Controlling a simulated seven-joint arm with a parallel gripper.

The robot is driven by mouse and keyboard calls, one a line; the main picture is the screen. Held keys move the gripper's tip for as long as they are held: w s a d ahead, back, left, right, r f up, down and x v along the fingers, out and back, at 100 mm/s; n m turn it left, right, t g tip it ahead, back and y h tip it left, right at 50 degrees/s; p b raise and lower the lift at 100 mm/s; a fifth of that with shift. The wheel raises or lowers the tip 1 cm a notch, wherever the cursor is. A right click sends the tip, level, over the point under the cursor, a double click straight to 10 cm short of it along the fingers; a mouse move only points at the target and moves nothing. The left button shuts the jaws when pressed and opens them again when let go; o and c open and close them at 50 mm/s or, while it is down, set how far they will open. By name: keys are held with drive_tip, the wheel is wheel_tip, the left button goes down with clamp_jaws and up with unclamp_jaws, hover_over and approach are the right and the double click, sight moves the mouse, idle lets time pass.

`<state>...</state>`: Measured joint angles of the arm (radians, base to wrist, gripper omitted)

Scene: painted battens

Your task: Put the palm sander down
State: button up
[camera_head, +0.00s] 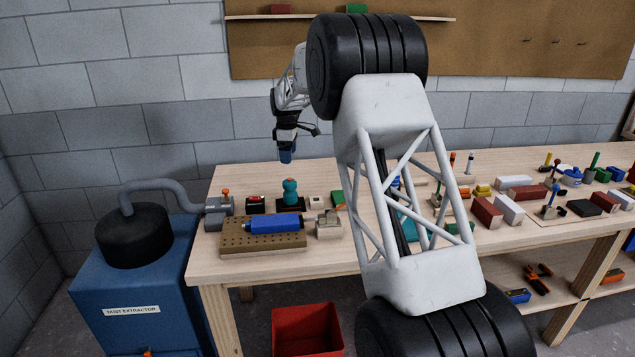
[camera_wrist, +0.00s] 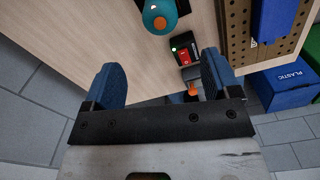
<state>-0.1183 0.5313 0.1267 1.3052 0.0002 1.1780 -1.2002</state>
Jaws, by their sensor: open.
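The palm sander, as I take the teal round-topped tool (camera_head: 290,190) to be, stands upright on the wooden bench behind the drilled board. Its rounded teal top with an orange spot shows at the top of the wrist view (camera_wrist: 159,20). My gripper (camera_head: 286,157) is above the bench's back edge, up and behind the teal tool and apart from it. In the wrist view my gripper's two blue fingers are spread wide (camera_wrist: 164,80) with nothing held between them. The sander's base is mostly hidden from the wrist camera.
A switch box (camera_head: 256,205) with a red rocker and green light sits left of the sander; the grey hose fitting (camera_head: 217,210) is further left. My arm hides mid-bench. Blocks and tools crowd the right.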

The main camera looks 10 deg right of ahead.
drive_tip(key=shift+s+r, duration=0.1)
drive_tip(key=s+d+r+m, duration=0.25)
drive_tip(key=s+r, duration=0.25)
drive_tip(key=s, duration=0.6)
drive_tip(key=s+d+r+m+t, duration=0.1)
drive_tip(key=s+d+r+m, duration=0.3)
drive_tip(key=s, duration=0.7)
drive_tip(key=s+d+r+m, duration=0.15)
drive_tip(key=s+r, duration=0.35)
drive_tip(key=s, duration=0.6)
drive_tip(key=s+d+f+m, duration=0.1)
drive_tip(key=s+f+m, duration=0.1)
drive_tip(key=s, duration=1)
drive_tip(key=s+d+f+m+t, duration=0.1)
drive_tip(key=s+d+f+m, duration=0.1)
drive_tip(key=s, duration=1.1)
drive_tip(key=s+d+f+m, duration=0.1)
drive_tip(key=s+f+m, duration=0.2)
drive_tip(key=s, duration=0.9)
drive_tip(key=shift+s+d+f+t, duration=0.2)
drive_tip(key=shift+s+f+t, duration=0.15)
drive_tip(key=shift+f, duration=0.4)
